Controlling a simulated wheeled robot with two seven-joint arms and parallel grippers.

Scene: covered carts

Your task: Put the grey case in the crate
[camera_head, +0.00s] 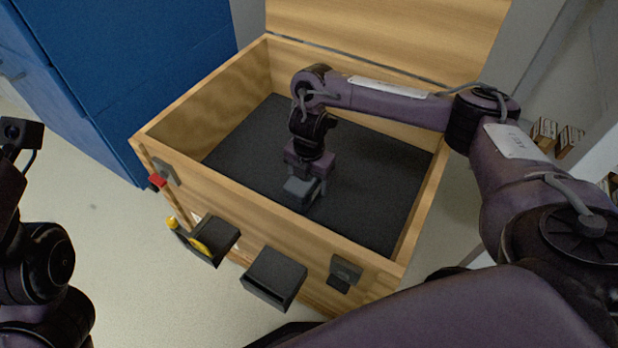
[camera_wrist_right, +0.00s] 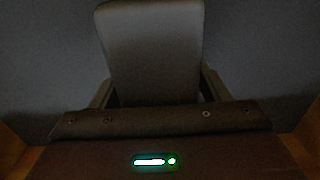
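The wooden crate (camera_head: 265,215) stands open, with a dark floor inside. The grey case (camera_head: 300,190) is inside its walls, low over or on the floor; I cannot tell whether it touches. My right gripper (camera_head: 308,182) reaches down into the crate with its fingers at the case's sides. In the right wrist view the pale grey case (camera_wrist_right: 152,45) sits between the two fingers (camera_wrist_right: 158,92), which appear to press on it. My left arm shows at the left edge, but its fingers are not visible.
The crate's lid (camera_head: 390,32) is raised at the back. Dark holders (camera_head: 275,277) hang on the front wall, one with a yellow item (camera_head: 200,247). A blue cabinet (camera_head: 140,60) stands to the left. The rest of the crate floor is clear.

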